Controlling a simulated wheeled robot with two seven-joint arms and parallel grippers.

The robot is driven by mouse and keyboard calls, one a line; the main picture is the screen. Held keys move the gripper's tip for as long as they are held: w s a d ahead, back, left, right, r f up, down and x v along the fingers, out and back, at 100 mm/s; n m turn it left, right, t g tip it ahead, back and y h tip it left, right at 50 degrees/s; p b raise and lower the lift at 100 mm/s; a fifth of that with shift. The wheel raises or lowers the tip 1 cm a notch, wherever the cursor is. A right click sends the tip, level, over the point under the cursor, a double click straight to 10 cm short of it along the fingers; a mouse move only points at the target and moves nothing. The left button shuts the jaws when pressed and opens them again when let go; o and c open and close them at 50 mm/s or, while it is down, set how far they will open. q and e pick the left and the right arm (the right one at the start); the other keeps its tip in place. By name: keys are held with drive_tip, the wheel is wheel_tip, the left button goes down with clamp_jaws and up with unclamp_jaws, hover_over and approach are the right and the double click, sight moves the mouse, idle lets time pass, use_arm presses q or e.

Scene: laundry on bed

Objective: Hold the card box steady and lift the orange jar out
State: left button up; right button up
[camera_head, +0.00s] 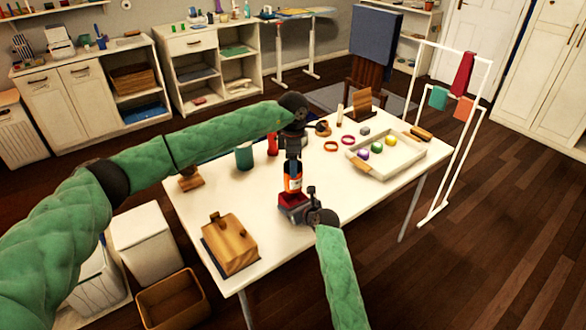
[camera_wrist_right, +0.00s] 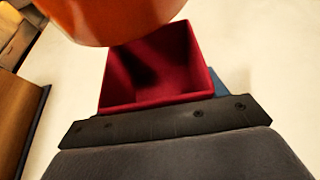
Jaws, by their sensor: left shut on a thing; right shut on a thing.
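The orange jar (camera_head: 293,184) hangs upright in my left gripper (camera_head: 293,168), which is shut on it from above. The dark red card box (camera_head: 289,198) sits on the white table just below the jar. My right gripper (camera_head: 302,211) is shut on the box's near side. In the right wrist view, the open box (camera_wrist_right: 150,70) looks empty inside, and the gripper's dark finger (camera_wrist_right: 170,121) lies along its near wall. The orange jar (camera_wrist_right: 112,18) is above the box there and covers part of its far rim.
A wooden box (camera_head: 231,246) stands at the table's front left. A white tray (camera_head: 405,165) with coloured balls lies to the right. The front right of the white table (camera_head: 375,205) is clear.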

drive_tip(key=o, duration=1)
drive_tip(key=shift+o, duration=0.2)
